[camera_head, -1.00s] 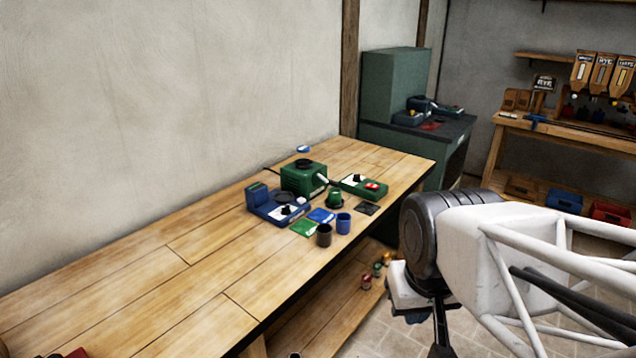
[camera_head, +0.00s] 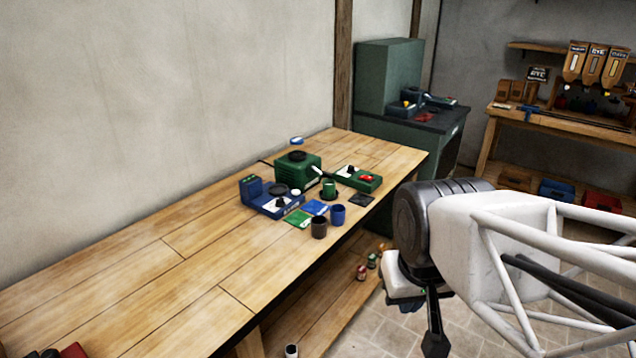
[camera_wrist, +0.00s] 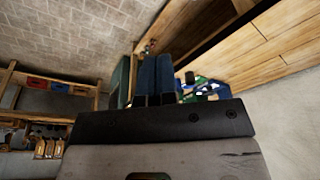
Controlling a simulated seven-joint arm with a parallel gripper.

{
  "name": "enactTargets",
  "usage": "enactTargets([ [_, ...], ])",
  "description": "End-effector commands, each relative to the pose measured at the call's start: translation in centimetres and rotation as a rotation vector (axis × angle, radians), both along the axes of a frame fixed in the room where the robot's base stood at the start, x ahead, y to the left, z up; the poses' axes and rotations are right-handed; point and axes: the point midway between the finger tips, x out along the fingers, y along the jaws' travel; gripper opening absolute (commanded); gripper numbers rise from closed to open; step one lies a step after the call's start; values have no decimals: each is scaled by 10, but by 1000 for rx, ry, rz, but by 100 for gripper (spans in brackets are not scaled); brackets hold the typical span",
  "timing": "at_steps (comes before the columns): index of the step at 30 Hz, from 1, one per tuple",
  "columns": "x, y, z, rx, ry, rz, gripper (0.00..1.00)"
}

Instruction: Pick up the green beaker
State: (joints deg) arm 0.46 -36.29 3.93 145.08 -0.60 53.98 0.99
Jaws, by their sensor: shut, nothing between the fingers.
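The green beaker (camera_head: 329,188) stands upright on a small dark round base on the wooden workbench (camera_head: 150,270), near its right edge. A dark cup (camera_head: 319,227) and a blue cup (camera_head: 338,214) stand in front of it. My gripper (camera_head: 435,345) hangs low, right of the bench and well apart from the beaker. In the wrist view my gripper (camera_wrist: 156,60) shows shut and empty. The bench items are small behind the fingers there, and I cannot make out the beaker.
A green machine (camera_head: 298,170), a blue scale (camera_head: 272,205), a green control box (camera_head: 360,180) and small coloured cards surround the beaker. Small jars (camera_head: 362,272) stand on the lower shelf. A green cabinet (camera_head: 388,78) stands behind. The left of the bench is mostly clear.

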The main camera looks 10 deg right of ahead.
Motion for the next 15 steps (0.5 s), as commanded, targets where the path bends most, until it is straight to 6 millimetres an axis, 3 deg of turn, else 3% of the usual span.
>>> enactTargets([
  [2,0,0,0,0,0,0,3],
  [15,0,0,0,0,0,0,70],
])
